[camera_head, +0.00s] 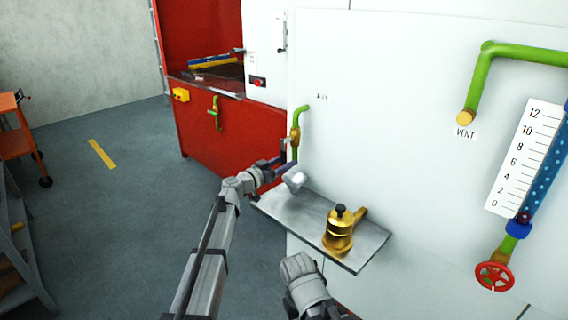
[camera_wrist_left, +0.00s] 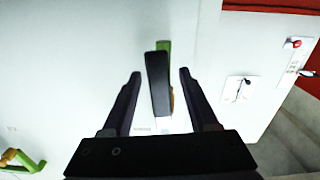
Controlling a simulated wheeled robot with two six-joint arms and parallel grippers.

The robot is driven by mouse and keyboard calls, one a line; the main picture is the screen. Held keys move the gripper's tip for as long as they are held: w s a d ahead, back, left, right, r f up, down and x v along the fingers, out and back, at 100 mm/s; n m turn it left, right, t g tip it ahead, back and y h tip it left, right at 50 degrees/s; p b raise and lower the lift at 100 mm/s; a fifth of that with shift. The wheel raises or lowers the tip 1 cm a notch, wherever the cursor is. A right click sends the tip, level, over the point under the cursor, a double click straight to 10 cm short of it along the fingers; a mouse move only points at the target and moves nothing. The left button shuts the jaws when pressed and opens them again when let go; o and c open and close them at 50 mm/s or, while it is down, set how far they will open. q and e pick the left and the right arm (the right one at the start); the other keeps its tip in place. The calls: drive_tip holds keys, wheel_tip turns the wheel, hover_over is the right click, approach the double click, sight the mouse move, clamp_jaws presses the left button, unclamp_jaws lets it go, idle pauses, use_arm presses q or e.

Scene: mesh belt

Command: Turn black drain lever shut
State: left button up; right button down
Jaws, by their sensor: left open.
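The black lever (camera_wrist_left: 158,82) shows in the left wrist view, with a green pipe (camera_wrist_left: 163,46) and a bit of brass behind it. My left gripper (camera_wrist_left: 160,75) is open, one finger on each side of the lever, with a visible gap to both. In the head view my left gripper (camera_head: 286,152) is beside the brass valve (camera_head: 295,136) on the green pipe (camera_head: 301,112) at the white panel's left edge. The lever cannot be made out clearly there.
A grey shelf (camera_head: 365,247) below the valve holds a brass pot (camera_head: 338,234). A vent pipe (camera_head: 482,75), level scale (camera_head: 522,158) and red handwheel (camera_head: 494,276) are on the right. A red tank (camera_head: 190,140) stands behind.

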use_arm(q)
clamp_jaws()
idle(0.4)
idle(1.0)
